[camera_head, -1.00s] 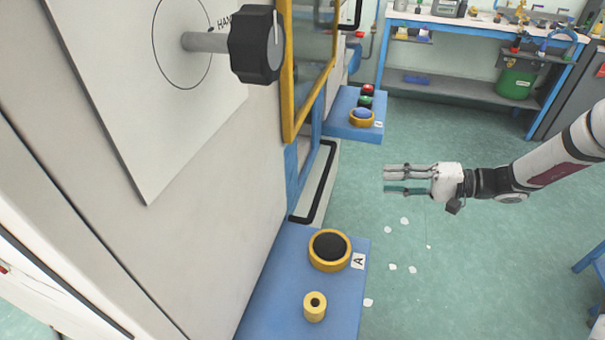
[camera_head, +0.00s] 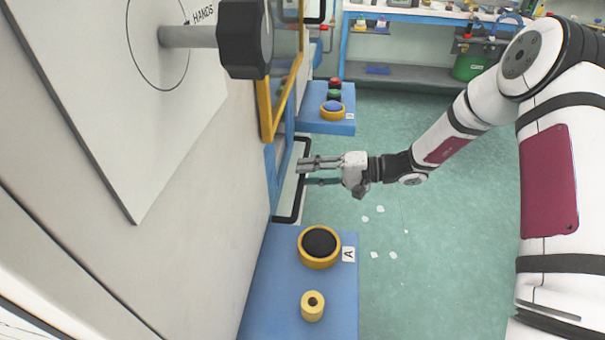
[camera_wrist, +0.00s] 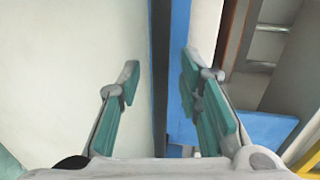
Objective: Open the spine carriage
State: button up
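My gripper (camera_head: 303,173) points left in the head view, with its fingertips at a black U-shaped bar handle (camera_head: 294,211) low on the machine's side. In the wrist view my gripper (camera_wrist: 162,88) has its two teal-padded fingers well apart, with nothing held between them. A blue upright (camera_wrist: 178,65) with a dark edge stands beyond the gap, beside a pale panel (camera_wrist: 70,70). No label marks the spine carriage, so I cannot tell for certain which part it is. Whether the fingers touch the handle is unclear.
A blue shelf (camera_head: 275,290) carries a round black button in a yellow ring (camera_head: 320,243) and a yellow spool-like knob (camera_head: 312,306). A second blue shelf (camera_head: 333,124) holds several buttons. A large black dial (camera_head: 243,38) projects above. White scraps lie on the open green floor (camera_head: 395,285).

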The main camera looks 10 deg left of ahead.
jog(key=shift+a+f, duration=0.15)
jog(key=shift+a, duration=0.8)
grip_shut()
jog(key=s+d+b, duration=0.1)
jog(key=d+b, duration=0.2)
jog(key=d, duration=2.6)
jog(key=shift+d, duration=0.15)
jog(key=shift+f, duration=0.1)
grip_release()
